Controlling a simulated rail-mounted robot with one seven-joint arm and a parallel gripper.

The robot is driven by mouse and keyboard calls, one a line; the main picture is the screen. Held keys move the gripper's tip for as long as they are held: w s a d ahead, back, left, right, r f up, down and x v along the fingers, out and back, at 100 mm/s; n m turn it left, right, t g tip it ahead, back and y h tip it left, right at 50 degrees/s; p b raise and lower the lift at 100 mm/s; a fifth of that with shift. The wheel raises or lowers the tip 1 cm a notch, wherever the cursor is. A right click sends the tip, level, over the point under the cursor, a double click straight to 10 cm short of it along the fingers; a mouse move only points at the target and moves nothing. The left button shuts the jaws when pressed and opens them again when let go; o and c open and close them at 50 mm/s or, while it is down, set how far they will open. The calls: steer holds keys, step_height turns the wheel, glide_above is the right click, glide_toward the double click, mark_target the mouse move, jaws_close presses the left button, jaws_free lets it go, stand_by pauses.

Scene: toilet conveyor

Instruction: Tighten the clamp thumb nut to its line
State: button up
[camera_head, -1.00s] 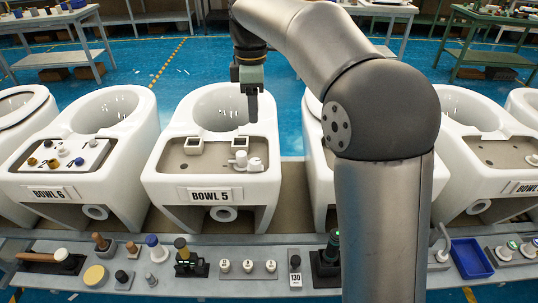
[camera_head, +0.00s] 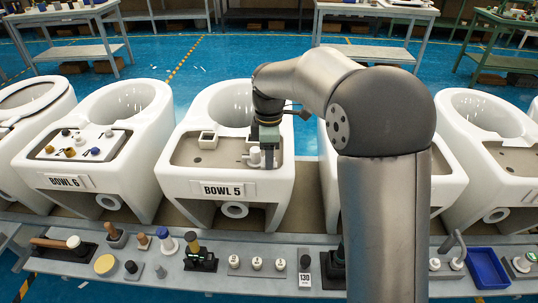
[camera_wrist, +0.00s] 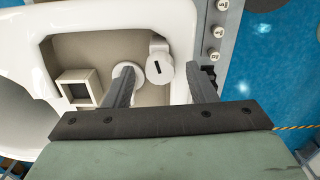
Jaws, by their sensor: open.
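My gripper (camera_head: 268,160) is open and points down over the front right part of the recessed tray on bowl 5 (camera_head: 226,189). A small white fixture (camera_head: 253,157) stands there, right beside the fingers. In the wrist view the open fingers (camera_wrist: 160,74) reach down on both sides of a white round-headed part (camera_wrist: 160,70) with a dark slot. A white round disc (camera_wrist: 122,74) shows partly behind the left finger. I cannot tell which of these white parts is the thumb nut, and no line on it can be made out. Neither finger visibly grips anything.
Bowl 6 (camera_head: 64,181) stands to the left. The front shelf holds tools, several white knobs (camera_head: 257,263) and a blue bin (camera_head: 487,268). My arm hides much of the bowl to the right.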

steer(key=shift+f, duration=0.5)
steer(key=shift+c, duration=0.3)
steer(key=c, duration=0.9)
